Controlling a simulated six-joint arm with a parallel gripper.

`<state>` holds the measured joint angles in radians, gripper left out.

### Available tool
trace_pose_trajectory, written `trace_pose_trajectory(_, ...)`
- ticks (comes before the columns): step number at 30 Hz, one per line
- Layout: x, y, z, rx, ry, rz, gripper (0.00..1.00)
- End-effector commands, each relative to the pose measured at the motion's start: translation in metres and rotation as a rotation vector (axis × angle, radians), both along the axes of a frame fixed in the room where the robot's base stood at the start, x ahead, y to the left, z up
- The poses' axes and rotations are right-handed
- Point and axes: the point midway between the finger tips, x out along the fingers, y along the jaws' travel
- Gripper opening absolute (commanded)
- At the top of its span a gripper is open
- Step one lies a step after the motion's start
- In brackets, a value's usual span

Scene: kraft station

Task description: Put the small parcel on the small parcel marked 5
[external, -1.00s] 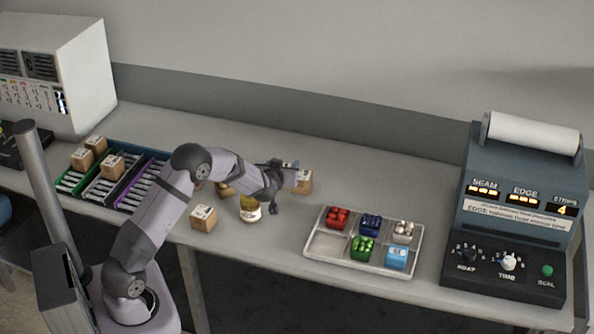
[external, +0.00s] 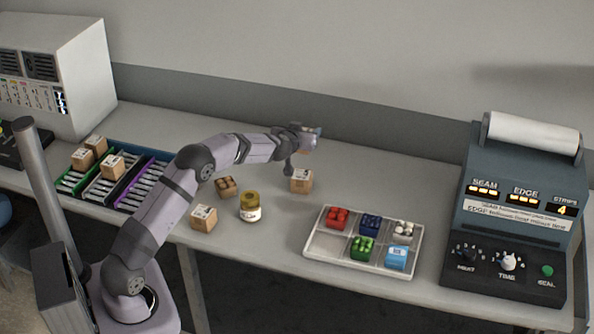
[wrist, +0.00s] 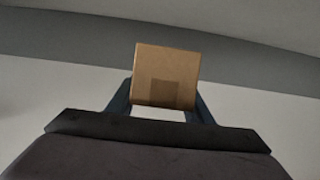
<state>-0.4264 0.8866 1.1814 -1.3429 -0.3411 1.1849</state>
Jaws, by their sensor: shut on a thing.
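My gripper (external: 305,138) is raised over the middle of the bench and shut on a small parcel (wrist: 166,72). In the wrist view it is a plain brown carton with a tape patch, held between the two fingers. In the external view it is mostly hidden by the gripper. A small parcel (external: 301,181) with a white label stands on the bench below my gripper, apart from it. Another labelled parcel (external: 203,218) stands near the front edge. Several more (external: 112,167) sit on the racks at left. I cannot read which one is marked 5.
A yellow-lidded jar (external: 250,207) and a small open brown box (external: 226,186) stand between the parcels. A compartment tray (external: 328,242) with coloured items lies to the right, before the sealing machine (external: 520,215). The bench behind is clear.

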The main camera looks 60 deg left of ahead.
Motion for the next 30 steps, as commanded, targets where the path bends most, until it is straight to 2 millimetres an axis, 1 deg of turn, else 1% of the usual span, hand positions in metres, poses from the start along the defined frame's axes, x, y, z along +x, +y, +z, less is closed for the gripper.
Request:
trace_pose_trajectory(2, 0.000, 0.000, 0.000, 0.001, 0.000, -0.004, 0.24)
trace_pose_trajectory(5, 0.000, 0.000, -0.006, 0.000, 0.002, -0.004, 0.24)
trace_pose_trajectory(12, 0.000, 0.000, -0.042, 0.001, 0.002, -0.002, 0.24)
trace_pose_trajectory(15, 0.000, 0.000, -0.055, 0.002, 0.002, -0.003, 0.24)
trace_pose_trajectory(18, 0.000, 0.000, -0.061, 0.001, 0.001, -0.003, 0.24)
trace_pose_trajectory(25, 0.000, 0.000, -0.066, 0.001, 0.001, -0.003, 0.24)
trace_pose_trajectory(30, 0.000, 0.000, -0.086, 0.000, 0.003, -0.002, 0.24)
